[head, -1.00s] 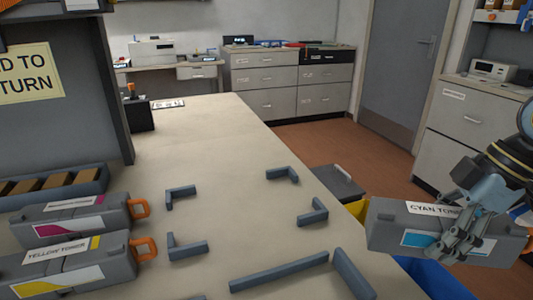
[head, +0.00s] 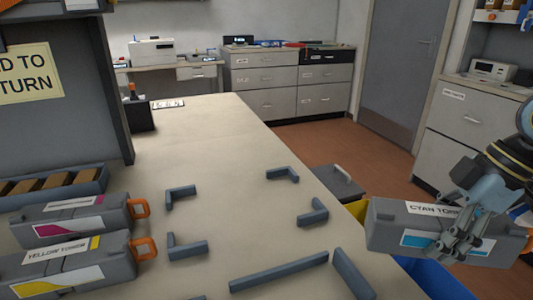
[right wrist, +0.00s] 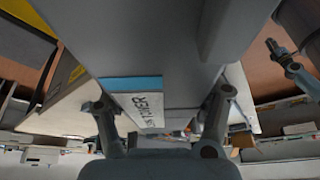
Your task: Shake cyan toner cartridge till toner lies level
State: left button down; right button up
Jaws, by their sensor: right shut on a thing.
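The cyan toner cartridge (head: 395,238) is a grey box with a white label and a cyan patch, at the right of the head view. My right gripper (head: 462,238) is shut on it and holds it up beyond the table's right edge, roughly level with a slight tilt. In the right wrist view the cartridge (right wrist: 150,45) fills the upper middle, between the two fingers (right wrist: 165,110). The toner inside is hidden.
A magenta cartridge (head: 75,222) and a yellow toner cartridge (head: 70,270) lie on the table's left. Grey corner brackets (head: 180,193) and bars (head: 278,272) sit on the table (head: 215,130). Yellow and blue bins (head: 430,280) stand below the held cartridge. The table's middle is mostly clear.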

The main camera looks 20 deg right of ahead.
aim_at(391, 224)
jog(key=w+a, duration=0.1)
jog(key=a, duration=0.1)
jog(key=w+a, duration=0.1)
jog(key=a, duration=0.1)
jog(key=w+a, duration=0.1)
jog(key=a, duration=0.1)
jog(key=shift+w+a, duration=0.1)
jog(key=shift+w, duration=0.3)
jog(key=s+d, duration=0.1)
jog(key=d, duration=0.1)
jog(key=s+d, duration=0.1)
jog(key=d, duration=0.1)
jog(key=s+d, duration=0.2)
jog(key=shift+d, duration=0.15)
jog(key=shift+w, duration=0.1)
